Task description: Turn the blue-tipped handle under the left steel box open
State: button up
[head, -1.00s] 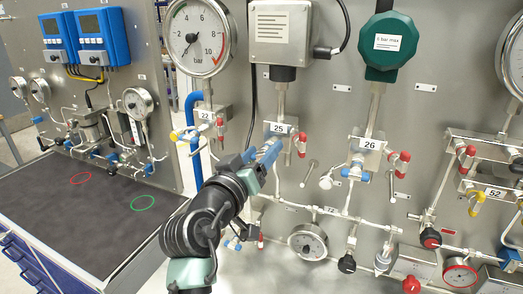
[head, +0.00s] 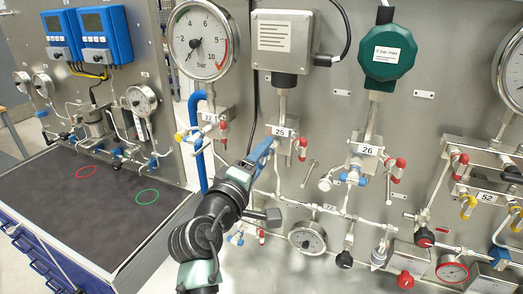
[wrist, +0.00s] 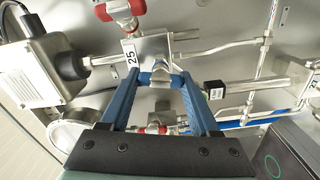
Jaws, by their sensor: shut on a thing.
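The left steel box (head: 283,38) is a grey box with a printed label, high on the panel. Below it is the valve block marked 25 (head: 281,132), with a red-tipped handle (head: 301,148) on its right. My gripper (head: 270,143) reaches up to this block from the lower left. In the wrist view the blue-tipped handle (wrist: 158,78) lies between the blue fingers of my gripper (wrist: 159,85), which are shut on it beside the block. The head view mostly hides this handle behind the fingers. The box (wrist: 32,72) shows at left in the wrist view.
The valve blocks 22 (head: 209,120) and 26 (head: 366,150) stand on either side. A metal peg (head: 309,173) sticks out to the right of my gripper. A round gauge (head: 307,237) and thin pipes lie below. A dark worktop (head: 70,220) is at left.

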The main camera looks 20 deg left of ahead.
jog(key=shift+n+p, duration=0.55)
jog(key=shift+n, duration=0.75)
jog(key=shift+f, duration=0.1)
jog(key=o, duration=1.4)
jog(key=shift+c, duration=0.2)
jog(key=s+b, duration=0.4)
jog(key=s, duration=0.9)
jog(key=shift+a, duration=0.25)
